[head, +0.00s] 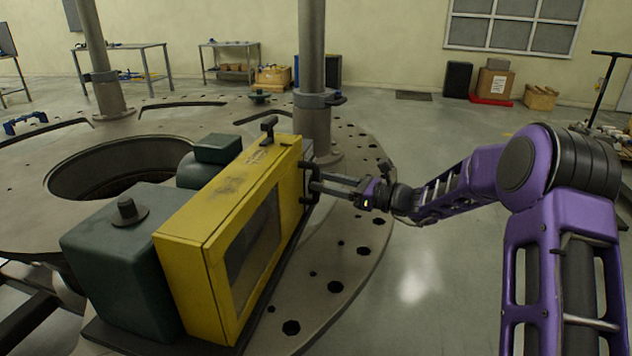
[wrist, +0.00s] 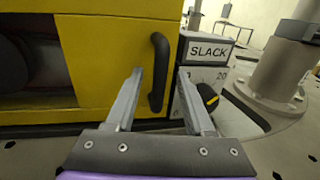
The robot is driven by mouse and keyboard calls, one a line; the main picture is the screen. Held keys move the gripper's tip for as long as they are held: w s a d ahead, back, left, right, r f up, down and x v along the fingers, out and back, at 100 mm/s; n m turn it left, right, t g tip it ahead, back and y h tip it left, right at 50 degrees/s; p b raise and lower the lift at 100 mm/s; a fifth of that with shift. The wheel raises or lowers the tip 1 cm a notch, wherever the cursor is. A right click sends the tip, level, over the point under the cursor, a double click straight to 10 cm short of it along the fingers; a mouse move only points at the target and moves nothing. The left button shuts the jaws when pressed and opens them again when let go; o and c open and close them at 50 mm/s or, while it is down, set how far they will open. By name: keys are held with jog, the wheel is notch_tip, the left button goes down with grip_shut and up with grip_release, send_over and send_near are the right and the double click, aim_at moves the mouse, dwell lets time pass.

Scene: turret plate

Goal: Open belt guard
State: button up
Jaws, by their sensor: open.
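The yellow belt guard (head: 221,205) stands on the round turret plate beside dark green machine housings. It has a dark window in its front and looks shut. A black handle (wrist: 158,72) is upright on the guard's right end in the wrist view. My gripper (head: 314,181) is at that end of the guard. In the wrist view my gripper (wrist: 160,80) is open, and the handle shows between its two fingers. I cannot tell whether either finger touches it.
A grey column (head: 312,90) rises behind the guard. The plate (head: 352,215) has holes along its rim. The floor (head: 440,290) in front is clear.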

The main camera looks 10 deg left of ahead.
jog(key=shift+x, duration=1.45)
jog(key=shift+c, duration=0.2)
grip_shut()
